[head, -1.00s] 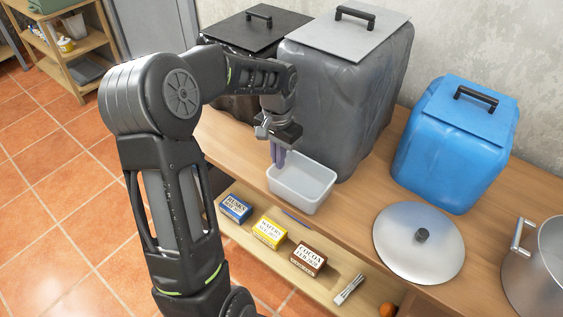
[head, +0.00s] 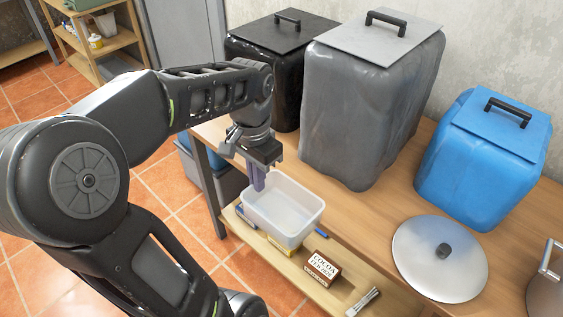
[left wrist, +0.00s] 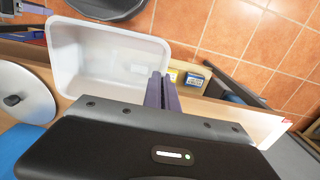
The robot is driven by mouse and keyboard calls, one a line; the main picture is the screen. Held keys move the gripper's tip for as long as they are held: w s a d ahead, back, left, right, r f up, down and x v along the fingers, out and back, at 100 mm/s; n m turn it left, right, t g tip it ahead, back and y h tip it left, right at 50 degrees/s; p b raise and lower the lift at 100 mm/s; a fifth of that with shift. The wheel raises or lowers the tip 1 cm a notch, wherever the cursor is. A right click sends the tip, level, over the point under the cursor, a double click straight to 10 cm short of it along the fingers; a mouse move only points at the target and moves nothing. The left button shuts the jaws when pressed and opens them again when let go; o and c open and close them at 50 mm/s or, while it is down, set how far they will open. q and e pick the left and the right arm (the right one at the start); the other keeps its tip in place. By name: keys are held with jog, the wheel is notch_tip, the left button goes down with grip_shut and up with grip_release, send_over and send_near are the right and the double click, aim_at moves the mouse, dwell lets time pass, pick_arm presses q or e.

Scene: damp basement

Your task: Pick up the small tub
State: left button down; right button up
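The small tub (head: 295,232) is a pale, translucent, open-topped box. It hangs at the front edge of the wooden table, apparently raised, and hides part of the shelf below. My left gripper (head: 259,184) points down at the tub's left rim, its purple fingers closed on the wall. In the left wrist view the fingers (left wrist: 162,88) sit close together at the wall of the tub (left wrist: 95,55), which looks empty. The exact contact is partly hidden.
Black (head: 285,30), grey (head: 360,110) and blue (head: 480,165) lidded containers stand on the table (head: 350,210). A round metal lid (head: 425,270) lies in front, with a pot (head: 545,290) at right. A cocoa box (head: 322,268) and other small boxes lie on the lower shelf.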

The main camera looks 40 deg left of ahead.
aim_at(241, 195)
pick_arm(q)
jog(key=s, duration=0.5)
jog(key=shift+w, duration=0.1)
dwell(0.5)
